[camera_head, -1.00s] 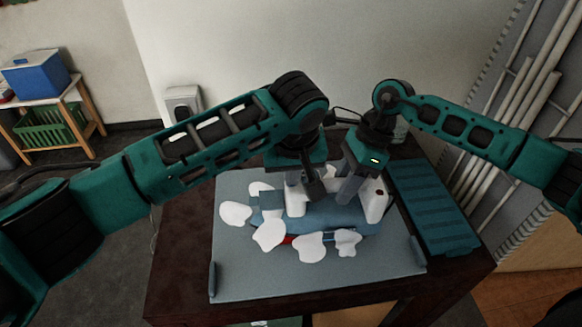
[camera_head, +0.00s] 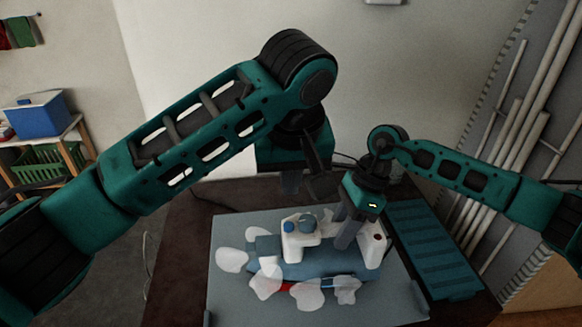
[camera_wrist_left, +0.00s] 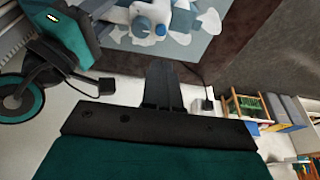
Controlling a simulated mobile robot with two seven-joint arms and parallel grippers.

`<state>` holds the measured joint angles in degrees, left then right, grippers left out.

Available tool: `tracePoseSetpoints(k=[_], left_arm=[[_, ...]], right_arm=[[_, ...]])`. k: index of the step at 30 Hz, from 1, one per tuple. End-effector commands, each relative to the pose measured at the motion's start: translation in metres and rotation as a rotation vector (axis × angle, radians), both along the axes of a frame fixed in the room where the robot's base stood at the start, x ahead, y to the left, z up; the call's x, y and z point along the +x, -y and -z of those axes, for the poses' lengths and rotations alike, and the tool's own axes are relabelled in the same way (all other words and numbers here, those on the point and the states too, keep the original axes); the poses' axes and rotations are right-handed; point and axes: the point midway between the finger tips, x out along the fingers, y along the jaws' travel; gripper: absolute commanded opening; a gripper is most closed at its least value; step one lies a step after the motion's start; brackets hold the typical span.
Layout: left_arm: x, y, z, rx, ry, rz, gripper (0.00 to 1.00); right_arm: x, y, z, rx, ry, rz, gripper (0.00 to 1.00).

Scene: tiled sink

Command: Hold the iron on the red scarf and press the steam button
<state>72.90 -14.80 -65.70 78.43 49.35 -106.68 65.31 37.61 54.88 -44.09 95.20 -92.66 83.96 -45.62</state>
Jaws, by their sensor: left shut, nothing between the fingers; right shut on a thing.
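The blue and white iron (camera_head: 298,243) lies on the board (camera_head: 240,303), with blue knobs on its front top. It also shows at the top of the left wrist view (camera_wrist_left: 143,18). A small strip of the red scarf (camera_head: 285,287) shows under the iron's near edge; the rest is hidden. My right gripper (camera_head: 343,238) is shut on the iron's handle. My left gripper (camera_head: 290,186) is shut and empty, above and behind the iron, apart from it; its fingers (camera_wrist_left: 163,85) show together in the left wrist view. Several white steam puffs (camera_head: 232,260) surround the iron, some see-through.
The board lies on a dark table (camera_head: 180,265). A ribbed teal panel (camera_head: 430,245) lies right of the board. A shelf with a blue box (camera_head: 36,117) and green crate (camera_head: 45,163) stands at far left. Pale pipes (camera_head: 520,130) line the right wall.

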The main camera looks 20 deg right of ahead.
Motion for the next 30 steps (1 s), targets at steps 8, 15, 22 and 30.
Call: tracePoseSetpoints(k=[8, 15, 22, 30], left_arm=[[-0.007, -0.001, -0.024, -0.001, 0.001, 0.001, 0.0], [-0.007, -0.001, -0.024, -0.001, 0.001, 0.001, 0.0], [-0.007, -0.001, -0.024, -0.001, 0.001, 0.001, 0.0], [-0.007, -0.001, -0.024, -0.001, 0.001, 0.001, 0.0]], right_arm=[[0.0, -0.001, 0.0, 0.003, 0.002, -0.001, 0.0], [0.0, -0.001, 0.001, 0.002, 0.002, 0.0, 0.0], [0.0, -0.001, 0.001, 0.001, 0.001, -0.001, 0.0], [0.0, -0.001, 0.001, 0.001, 0.0, -0.001, 0.0]])
